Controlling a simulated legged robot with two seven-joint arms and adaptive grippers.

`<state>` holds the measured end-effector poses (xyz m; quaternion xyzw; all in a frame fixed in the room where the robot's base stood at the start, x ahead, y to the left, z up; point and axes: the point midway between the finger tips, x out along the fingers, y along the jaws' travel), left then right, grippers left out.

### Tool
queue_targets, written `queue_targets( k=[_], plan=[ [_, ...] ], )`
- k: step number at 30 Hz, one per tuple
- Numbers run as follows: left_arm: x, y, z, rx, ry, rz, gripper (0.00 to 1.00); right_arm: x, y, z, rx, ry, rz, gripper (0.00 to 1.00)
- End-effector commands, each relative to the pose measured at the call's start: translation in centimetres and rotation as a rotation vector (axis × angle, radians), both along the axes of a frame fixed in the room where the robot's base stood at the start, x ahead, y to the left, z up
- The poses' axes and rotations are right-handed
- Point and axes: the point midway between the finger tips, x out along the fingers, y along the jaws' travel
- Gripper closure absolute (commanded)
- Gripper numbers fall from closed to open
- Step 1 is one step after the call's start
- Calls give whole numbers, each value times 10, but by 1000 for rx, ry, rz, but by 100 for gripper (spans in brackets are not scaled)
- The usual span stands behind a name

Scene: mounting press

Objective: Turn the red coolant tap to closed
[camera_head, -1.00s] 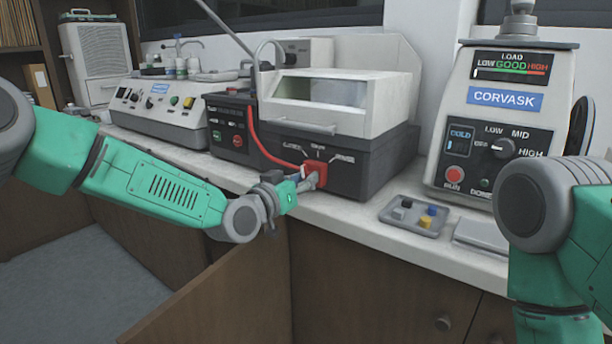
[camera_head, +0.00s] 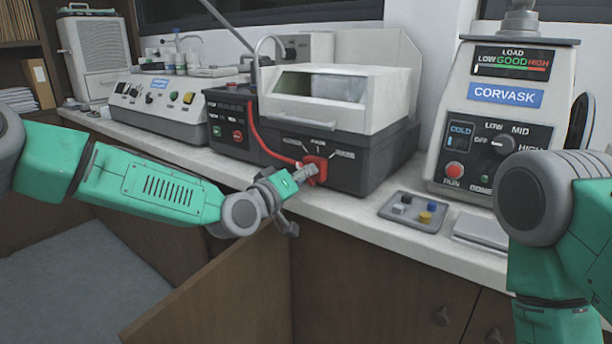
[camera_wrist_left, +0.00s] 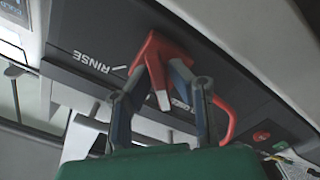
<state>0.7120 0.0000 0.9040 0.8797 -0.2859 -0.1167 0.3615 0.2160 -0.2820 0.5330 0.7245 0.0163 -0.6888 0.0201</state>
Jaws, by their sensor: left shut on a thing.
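The red coolant tap (camera_head: 316,167) is on the front of the dark-based machine with the clear-windowed hood. My left gripper (camera_head: 305,174) reaches it from the left and is shut on its handle. In the left wrist view the red tap (camera_wrist_left: 152,58) shows between the two fingers of my left gripper (camera_wrist_left: 160,88), and its pale-tipped handle points down in the picture. A RINSE label is readable beside it; another label is partly hidden by the fingers. My right arm stands at the right edge of the head view, its gripper out of view.
A red hose (camera_head: 262,140) curves down the machine toward the tap. A small tray (camera_head: 388,214) with coloured pieces lies on the counter to the right, before the CORVASK machine (camera_head: 504,95). An open cabinet door (camera_head: 215,290) stands below my left arm.

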Motion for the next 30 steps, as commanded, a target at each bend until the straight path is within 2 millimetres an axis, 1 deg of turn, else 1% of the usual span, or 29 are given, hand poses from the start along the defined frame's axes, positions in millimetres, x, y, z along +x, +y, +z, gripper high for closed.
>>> queue_targets(
  k=[1,12,13,14,15,25,28,30],
  plan=[
    [-3,-1,-9,5,19,-6,100,0,0,0,0,0,0,60],
    [-3,-1,-10,4,20,-6,100,0,0,0,0,0,0,60],
    [-3,-1,-10,4,20,-6,80,0,0,0,0,0,0,60],
    [-3,-1,-10,4,20,-6,70,0,0,0,0,0,0,60],
    [-3,-1,-9,4,20,-6,64,0,0,0,0,0,0,60],
    [-3,1,-3,-1,9,-2,64,-2,0,1,0,-2,0,60],
    [-8,5,-3,-1,9,-2,64,-2,0,1,0,-3,0,60],
    [-16,12,-2,-1,9,-1,64,-2,0,1,0,-3,0,60]
  ],
)
